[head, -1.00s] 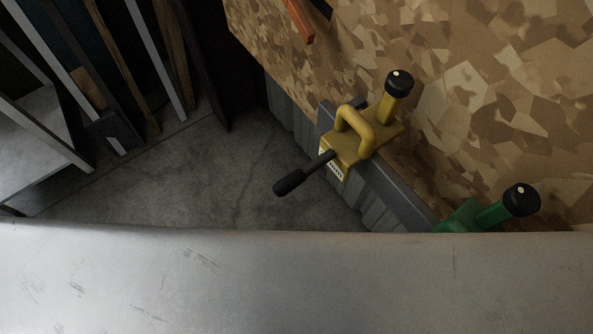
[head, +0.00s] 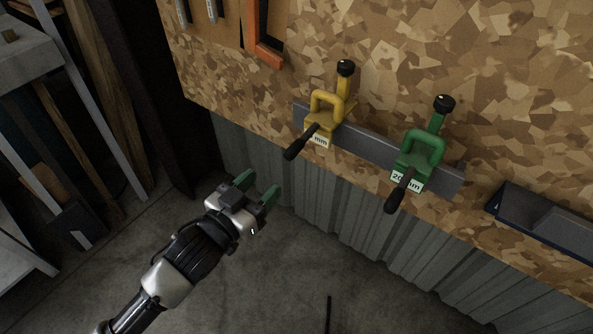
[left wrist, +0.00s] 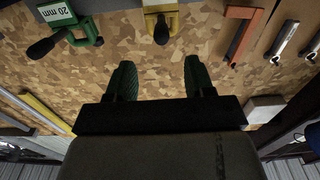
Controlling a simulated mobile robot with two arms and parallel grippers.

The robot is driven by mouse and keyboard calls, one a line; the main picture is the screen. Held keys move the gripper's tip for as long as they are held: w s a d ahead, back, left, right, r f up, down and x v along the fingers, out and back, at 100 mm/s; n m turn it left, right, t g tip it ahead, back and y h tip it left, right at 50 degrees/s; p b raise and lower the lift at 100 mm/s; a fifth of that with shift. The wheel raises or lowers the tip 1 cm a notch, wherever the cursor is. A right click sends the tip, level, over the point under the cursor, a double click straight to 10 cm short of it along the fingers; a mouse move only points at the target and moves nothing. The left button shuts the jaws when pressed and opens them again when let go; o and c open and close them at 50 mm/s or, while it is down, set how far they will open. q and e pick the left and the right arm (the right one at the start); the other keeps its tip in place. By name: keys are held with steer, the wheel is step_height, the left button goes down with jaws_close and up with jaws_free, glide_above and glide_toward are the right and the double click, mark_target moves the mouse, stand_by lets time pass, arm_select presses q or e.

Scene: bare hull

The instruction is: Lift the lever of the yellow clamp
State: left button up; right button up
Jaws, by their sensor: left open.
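The yellow clamp (head: 326,112) is mounted on a grey rail on the wooden board in the head view. Its black-handled lever (head: 300,143) points down and to the left. In the left wrist view the yellow clamp (left wrist: 160,8) is cut by the top edge, with its black lever end (left wrist: 161,30) showing. My left gripper (head: 259,188) is open and empty, below and to the left of the yellow clamp, apart from it. Its green fingers (left wrist: 158,78) also show in the left wrist view. My right gripper is in neither view.
A green clamp (head: 419,158) with a 20 mm label hangs on the same rail (head: 372,147) to the right. An orange tool (head: 262,50) hangs at the upper left. A dark tray (head: 545,225) is at the right. Shelving stands at the left.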

mark_target(286, 159)
arm_select(q)
steer(key=p+x, duration=0.1)
steer(key=x, duration=0.5)
steer(key=shift+w+r, duration=0.1)
steer(key=p+x, duration=0.1)
steer(key=x, duration=0.4)
steer(key=shift+w+p, duration=0.15)
steer(key=shift+p, duration=0.15)
steer(key=shift+d, duration=0.1)
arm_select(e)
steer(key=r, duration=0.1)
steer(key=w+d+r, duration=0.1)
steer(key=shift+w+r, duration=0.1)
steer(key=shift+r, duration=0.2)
arm_select(q)
steer(key=shift+c, duration=0.3)
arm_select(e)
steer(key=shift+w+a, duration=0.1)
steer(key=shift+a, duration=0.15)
arm_select(q)
steer(key=shift+c, duration=1.1)
steer(key=c, duration=0.7)
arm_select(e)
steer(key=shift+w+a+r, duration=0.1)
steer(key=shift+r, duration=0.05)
